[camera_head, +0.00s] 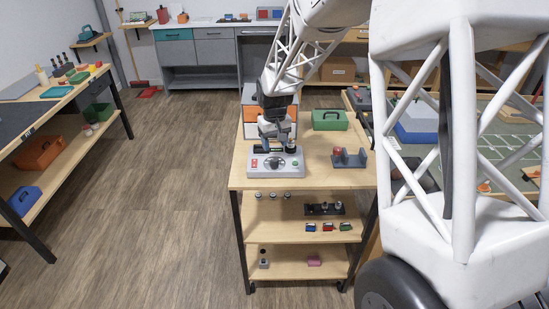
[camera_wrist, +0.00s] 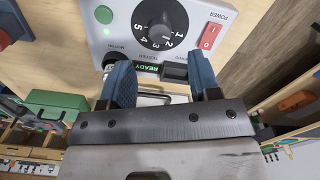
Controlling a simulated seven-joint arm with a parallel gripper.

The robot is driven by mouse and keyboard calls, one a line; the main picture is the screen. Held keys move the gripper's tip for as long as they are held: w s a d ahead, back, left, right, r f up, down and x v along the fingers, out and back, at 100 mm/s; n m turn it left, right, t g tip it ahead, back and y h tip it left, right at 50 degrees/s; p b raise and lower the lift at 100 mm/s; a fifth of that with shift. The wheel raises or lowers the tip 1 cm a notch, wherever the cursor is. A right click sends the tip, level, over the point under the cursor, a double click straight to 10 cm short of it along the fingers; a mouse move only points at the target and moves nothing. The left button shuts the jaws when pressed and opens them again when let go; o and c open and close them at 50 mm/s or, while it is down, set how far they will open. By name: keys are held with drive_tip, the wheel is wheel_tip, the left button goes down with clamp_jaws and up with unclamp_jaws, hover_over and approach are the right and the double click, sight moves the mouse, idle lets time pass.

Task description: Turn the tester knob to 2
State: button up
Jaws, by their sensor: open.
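The grey tester box (camera_head: 290,170) stands on the top of the wooden cart. Its black round knob (camera_wrist: 163,22) shows at the top of the wrist view, with the numbers 1 to 5 around it. I cannot tell clearly which number the knob points to. A green READY display (camera_wrist: 146,67) sits below the dial in that view. My gripper (camera_wrist: 164,77) is open, its two blue fingers apart over the READY edge of the box. The knob lies beyond the fingertips, not between them. In the head view my gripper (camera_head: 277,141) hangs over the back of the tester.
A red power switch (camera_wrist: 210,36) and a green motor button (camera_wrist: 104,14) flank the knob. Small parts fill the lower shelves.

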sight(274, 159)
drive_tip(key=shift+f, duration=3.35)
drive_tip(key=c, duration=0.9)
